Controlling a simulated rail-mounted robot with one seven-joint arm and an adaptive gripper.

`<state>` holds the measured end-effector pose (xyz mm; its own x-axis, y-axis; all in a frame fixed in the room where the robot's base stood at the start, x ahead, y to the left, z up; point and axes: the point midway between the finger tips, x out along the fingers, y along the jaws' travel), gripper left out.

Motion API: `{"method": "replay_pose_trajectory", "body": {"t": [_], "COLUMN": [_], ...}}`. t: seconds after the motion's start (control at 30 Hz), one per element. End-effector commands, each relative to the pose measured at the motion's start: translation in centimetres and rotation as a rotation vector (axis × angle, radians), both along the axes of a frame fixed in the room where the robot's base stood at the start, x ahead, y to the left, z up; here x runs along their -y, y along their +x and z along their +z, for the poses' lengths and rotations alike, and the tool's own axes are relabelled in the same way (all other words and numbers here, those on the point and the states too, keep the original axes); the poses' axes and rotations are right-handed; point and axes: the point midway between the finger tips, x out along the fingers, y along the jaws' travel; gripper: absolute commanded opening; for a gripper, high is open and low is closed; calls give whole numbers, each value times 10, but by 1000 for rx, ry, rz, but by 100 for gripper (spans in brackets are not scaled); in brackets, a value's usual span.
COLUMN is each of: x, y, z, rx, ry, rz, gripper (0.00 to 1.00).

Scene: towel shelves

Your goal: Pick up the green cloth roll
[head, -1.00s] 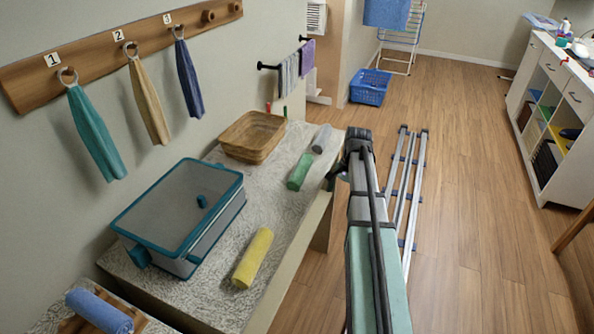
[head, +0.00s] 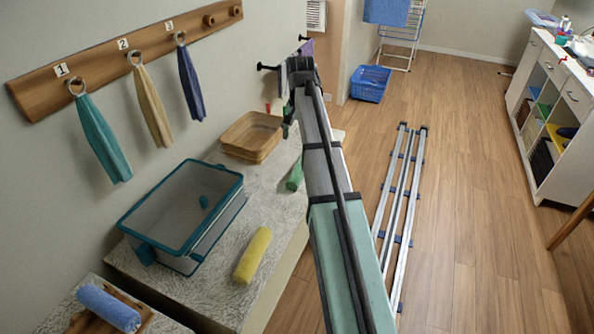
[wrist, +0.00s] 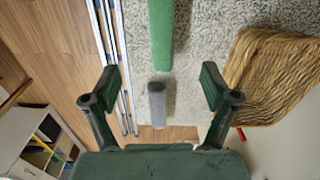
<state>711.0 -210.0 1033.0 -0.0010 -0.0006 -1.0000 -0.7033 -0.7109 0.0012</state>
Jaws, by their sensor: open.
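The green cloth roll (head: 295,174) lies on the stone-patterned counter, partly hidden behind my arm in the head view. In the wrist view the green roll (wrist: 161,35) lies at the top centre, beyond the fingertips and cut off by the top edge. My gripper (wrist: 157,88) is open, with nothing between its fingers. A grey roll (wrist: 157,103) shows lower down between the two fingers, on the counter below. In the head view my gripper (head: 290,112) is mostly hidden by my own arm, above the counter's far part.
A woven basket (head: 252,135) stands on the counter by the wall, close to the green roll; it also shows in the wrist view (wrist: 262,75). A teal-rimmed bin (head: 140,243) and a yellow roll (head: 253,254) are nearer. Hanging towels (head: 101,138) line the wall.

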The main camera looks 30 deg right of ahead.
Motion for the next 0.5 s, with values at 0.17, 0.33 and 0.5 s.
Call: {"method": "replay_pose_trajectory", "body": {"t": [0.17, 0.33, 0.5], "x": [0, -1, 0], "y": [-2, -1, 0], "z": [-33, -62, -83], "rx": [-1, -1, 0], "ry": [1, 1, 1], "rz": [-1, -1, -1], "gripper": [85, 85, 85]}}
